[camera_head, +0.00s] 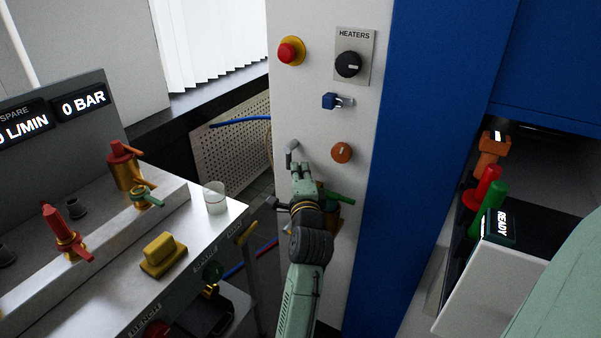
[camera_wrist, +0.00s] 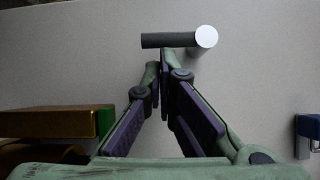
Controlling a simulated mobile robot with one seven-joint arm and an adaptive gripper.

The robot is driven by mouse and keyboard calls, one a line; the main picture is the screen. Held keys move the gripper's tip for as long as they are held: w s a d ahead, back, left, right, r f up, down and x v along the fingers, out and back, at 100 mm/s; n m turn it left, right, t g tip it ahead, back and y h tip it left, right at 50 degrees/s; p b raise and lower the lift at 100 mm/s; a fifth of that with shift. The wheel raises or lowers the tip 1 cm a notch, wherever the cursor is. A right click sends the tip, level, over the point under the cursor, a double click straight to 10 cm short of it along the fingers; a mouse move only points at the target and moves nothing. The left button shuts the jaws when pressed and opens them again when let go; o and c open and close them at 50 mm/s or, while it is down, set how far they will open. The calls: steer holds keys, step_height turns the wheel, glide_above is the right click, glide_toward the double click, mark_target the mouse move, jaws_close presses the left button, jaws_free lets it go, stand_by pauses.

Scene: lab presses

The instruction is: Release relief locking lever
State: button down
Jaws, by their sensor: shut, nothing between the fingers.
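In the wrist view the lever (camera_wrist: 206,37) shows as a pale round end with a dark rod reaching left. No label on it is readable. My gripper (camera_head: 302,168) is just below the lever, in front of the panel. In the wrist view my gripper (camera_wrist: 165,62) is shut and empty, its fingertips just under the dark rod. I cannot tell whether they touch it.
On the panel are an orange knob (camera_head: 342,153), a blue lever (camera_head: 335,101), the heaters dial (camera_head: 348,64) and a red stop button (camera_head: 290,51). A green-handled brass valve (camera_head: 343,197) sits close to my gripper. A bench with valves and a cup (camera_head: 215,197) stands left.

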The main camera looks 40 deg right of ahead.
mark_target(289, 170)
steer(key=shift+w+a+f+m+t+h+b, duration=0.15)
steer(key=shift+w+f+m+t+h+b, duration=0.25)
steer(key=shift+m+b, duration=0.6)
steer(key=shift+w+a+f+m+t+h+b, duration=0.2)
steer(key=shift+w+m+h+b, duration=0.15)
steer(key=shift+m+b, duration=0.35)
steer(key=shift+w+a+f+m+t+h+b, duration=0.1)
steer(key=shift+w+f+m+t+h+b, duration=0.1)
steer(key=shift+w+m+h+b, duration=0.35)
steer(key=shift+w+a+f+m+t+h+b, duration=0.1)
steer(key=shift+w+a+m+t+h+b, duration=0.1)
steer(key=shift+m+b, duration=0.65)
steer(key=shift+w+a+m+g+h+b, duration=0.1)
steer(key=shift+w+m+h+b, duration=0.2)
steer(key=shift+m+h+b, duration=0.4)
steer(key=shift+w+a+m+g+h+b, duration=0.15)
steer(key=shift+w+m+h+b, duration=0.15)
steer(key=shift+m, duration=0.75)
steer(key=shift+w+a+m+g+h+b, duration=0.1)
steer(key=shift+w+m+h+b, duration=0.15)
steer(key=shift+m+h+b, duration=0.5)
steer(key=shift+w+m+h, duration=0.1)
steer(key=shift+m+h, duration=0.15)
steer(key=shift+m, duration=0.25)
steer(key=shift+w+a+r+b, duration=0.15)
steer(key=shift+w+r+b, duration=0.05)
steer(key=shift+w+b, duration=0.2)
steer(key=shift+f, duration=0.1)
